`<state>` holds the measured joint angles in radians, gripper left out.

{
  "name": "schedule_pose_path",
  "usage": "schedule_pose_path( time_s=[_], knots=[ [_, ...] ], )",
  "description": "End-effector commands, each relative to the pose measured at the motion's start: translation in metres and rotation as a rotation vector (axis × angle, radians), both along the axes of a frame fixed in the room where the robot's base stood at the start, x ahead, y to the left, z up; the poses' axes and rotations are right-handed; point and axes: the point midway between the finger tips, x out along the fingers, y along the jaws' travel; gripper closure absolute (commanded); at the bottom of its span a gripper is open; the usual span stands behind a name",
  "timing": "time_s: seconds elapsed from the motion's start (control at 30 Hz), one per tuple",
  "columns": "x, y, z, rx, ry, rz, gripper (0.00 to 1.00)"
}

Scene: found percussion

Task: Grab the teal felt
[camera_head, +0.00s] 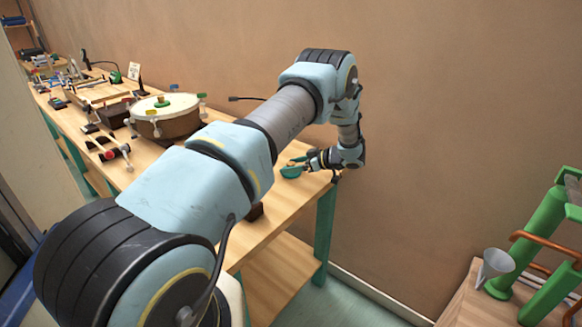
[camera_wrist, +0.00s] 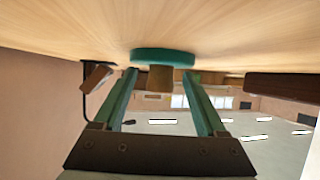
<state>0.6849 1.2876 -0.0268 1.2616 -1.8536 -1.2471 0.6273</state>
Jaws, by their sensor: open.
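The teal felt (camera_wrist: 165,56) is a round teal disc with a short wooden stub (camera_wrist: 160,77) on it. It lies against the pale wood bench, which fills the top of the wrist view. In the head view the teal felt (camera_head: 291,172) sits near the bench's far right end. My gripper (camera_wrist: 160,74) is open, with its two green fingers on either side of the stub. Whether they touch it I cannot tell. In the head view my gripper (camera_head: 306,161) is beside the felt, its fingers partly hidden and small.
The long wooden bench (camera_head: 262,226) holds a large drum (camera_head: 168,118) with a green piece on top, and several tools farther left. A brown wall stands close behind my arm. In the wrist view a dark brown bar (camera_wrist: 284,86) is at right and a wooden piece (camera_wrist: 97,76) at left.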

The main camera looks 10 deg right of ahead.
Motion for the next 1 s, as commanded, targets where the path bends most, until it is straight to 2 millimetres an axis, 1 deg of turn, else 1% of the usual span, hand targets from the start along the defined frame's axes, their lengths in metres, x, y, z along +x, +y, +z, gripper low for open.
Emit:
schedule_pose_path(
  time_s=[0.07,0.23,0.27,0.9,1.0],
  knots=[
    [0.0025,0.0033,-0.0014,0.0,0.0,0.0,0.26],
    [0.0027,0.0032,-0.0026,0.0,0.0,-0.001,0.26],
    [0.0027,0.0032,-0.0026,0.0,0.0,-0.001,0.29],
    [0.0019,0.0031,-0.0035,-0.001,0.002,0.0,1.0],
    [0.0017,0.0033,-0.0038,-0.001,0.002,0.0,1.0]
  ],
)
